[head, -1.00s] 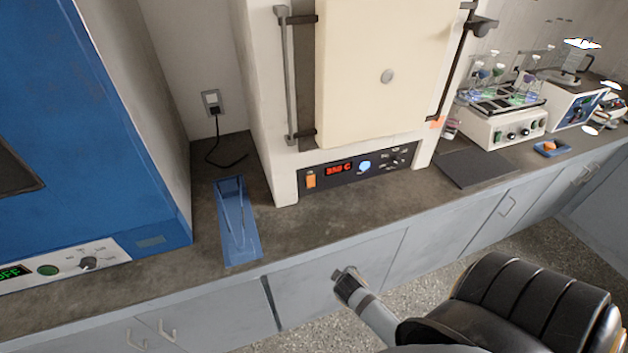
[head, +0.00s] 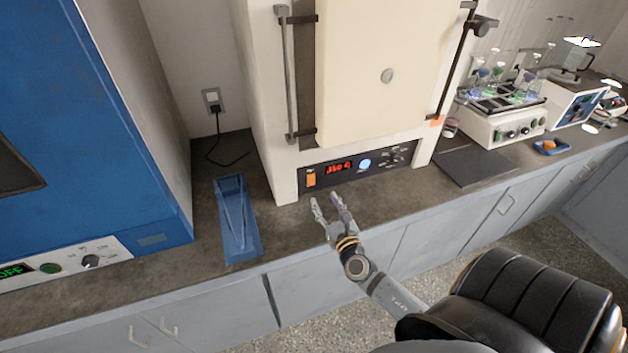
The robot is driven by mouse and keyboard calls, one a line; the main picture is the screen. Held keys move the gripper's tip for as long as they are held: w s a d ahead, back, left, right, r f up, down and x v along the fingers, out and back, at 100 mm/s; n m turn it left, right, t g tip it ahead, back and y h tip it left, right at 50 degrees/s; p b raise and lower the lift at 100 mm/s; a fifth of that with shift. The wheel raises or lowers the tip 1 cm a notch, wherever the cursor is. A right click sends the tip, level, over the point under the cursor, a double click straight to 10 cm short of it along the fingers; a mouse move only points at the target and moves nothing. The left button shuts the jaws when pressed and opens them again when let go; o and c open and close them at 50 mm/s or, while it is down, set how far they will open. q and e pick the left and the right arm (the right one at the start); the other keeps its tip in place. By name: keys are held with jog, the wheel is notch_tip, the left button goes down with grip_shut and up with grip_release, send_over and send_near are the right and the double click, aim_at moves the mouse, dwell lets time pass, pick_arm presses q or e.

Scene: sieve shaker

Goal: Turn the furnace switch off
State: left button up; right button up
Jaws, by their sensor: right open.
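The cream furnace (head: 385,75) stands on the counter with its door closed. Its black control panel (head: 360,170) runs along the lower front, with a lit red display (head: 339,167) and a blue round light or button (head: 365,164). The orange furnace switch (head: 311,180) is at the panel's left end. My right gripper (head: 327,201) is open and empty, its fingertips just below and slightly right of the switch, apart from it in the picture. My left gripper is not in view.
A blue tray with tongs (head: 238,220) lies left of the furnace. A blue oven (head: 90,110) stands at the far left. A dark flat pad (head: 480,165) and a shaker with flasks (head: 505,123) are on the right. The counter in front of the furnace is clear.

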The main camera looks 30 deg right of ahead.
aim_at(311, 175)
jog(key=x, duration=1)
jog(key=shift+w+d+p, duration=0.15)
jog(key=shift+w+p, duration=0.05)
jog(key=shift+p, duration=0.15)
